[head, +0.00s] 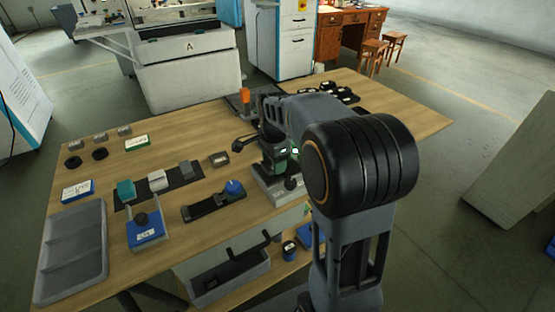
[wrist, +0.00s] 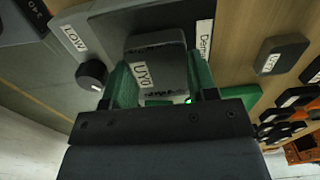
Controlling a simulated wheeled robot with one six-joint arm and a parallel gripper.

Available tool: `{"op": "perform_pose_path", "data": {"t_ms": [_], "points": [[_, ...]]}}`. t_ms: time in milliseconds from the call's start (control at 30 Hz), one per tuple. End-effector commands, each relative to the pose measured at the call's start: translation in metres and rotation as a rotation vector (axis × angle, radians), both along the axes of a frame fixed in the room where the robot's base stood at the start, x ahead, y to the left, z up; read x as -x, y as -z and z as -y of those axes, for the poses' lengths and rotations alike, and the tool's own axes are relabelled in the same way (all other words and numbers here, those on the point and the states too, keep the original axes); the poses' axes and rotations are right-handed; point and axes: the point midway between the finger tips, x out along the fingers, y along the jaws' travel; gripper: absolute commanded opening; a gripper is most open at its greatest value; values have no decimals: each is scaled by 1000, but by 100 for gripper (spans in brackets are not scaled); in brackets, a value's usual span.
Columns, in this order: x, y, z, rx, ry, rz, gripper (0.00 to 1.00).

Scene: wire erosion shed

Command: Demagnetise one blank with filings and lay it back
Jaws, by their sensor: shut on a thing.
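My gripper (wrist: 160,78) has green finger pads and is shut on a dark grey blank (wrist: 172,68) with a white tag. Dark ragged marks, possibly filings, show along the blank's edges. In the head view the demagnetiser (head: 277,193) stands at the bench's middle, and my arm hides most of the gripper and blank.
A grey compartment tray (head: 98,255) lies at the front left of the wooden bench (head: 140,170). Blocks stand on a dark strip (head: 138,203) near a blue pad (head: 146,234) and a black fixture (head: 208,209). An open drawer (head: 238,268) juts out below. The bench's right end is clear.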

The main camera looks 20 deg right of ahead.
Motion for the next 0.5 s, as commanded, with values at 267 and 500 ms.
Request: {"op": "perform_pose_path", "data": {"t_ms": [267, 500], "points": [[1, -1, -10, 0, -1, 2, 13], [1, -1, -10, 0, 0, 1, 13]]}}
